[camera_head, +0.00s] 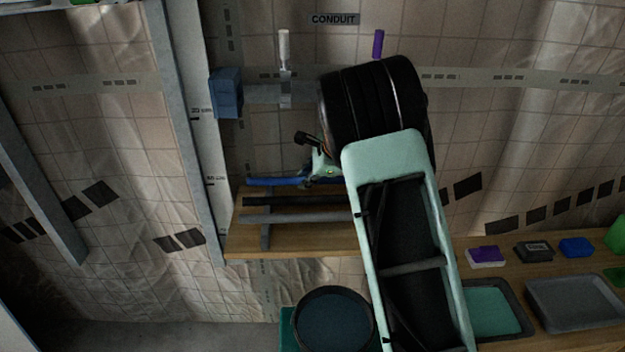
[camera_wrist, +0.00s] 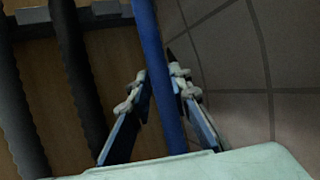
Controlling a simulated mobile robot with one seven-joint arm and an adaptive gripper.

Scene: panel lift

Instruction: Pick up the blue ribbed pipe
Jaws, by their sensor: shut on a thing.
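The blue ribbed pipe (camera_head: 277,181) lies roughly level above the back of the wooden shelf in the head view. My gripper (camera_head: 318,176) is at its right part, with my arm covering what lies further right. In the wrist view the blue pipe (camera_wrist: 158,70) runs between the two fingers of my gripper (camera_wrist: 160,90), which are shut on it. I cannot tell from these views how far the pipe is clear of its rests.
A black pipe (camera_head: 290,201) and a grey pipe (camera_head: 285,217) lie on the rack on the wooden shelf (camera_head: 300,243). The tiled wall is close behind. A blue box (camera_head: 226,92) is on the wall at upper left. A round dark tub (camera_head: 333,318) stands below.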

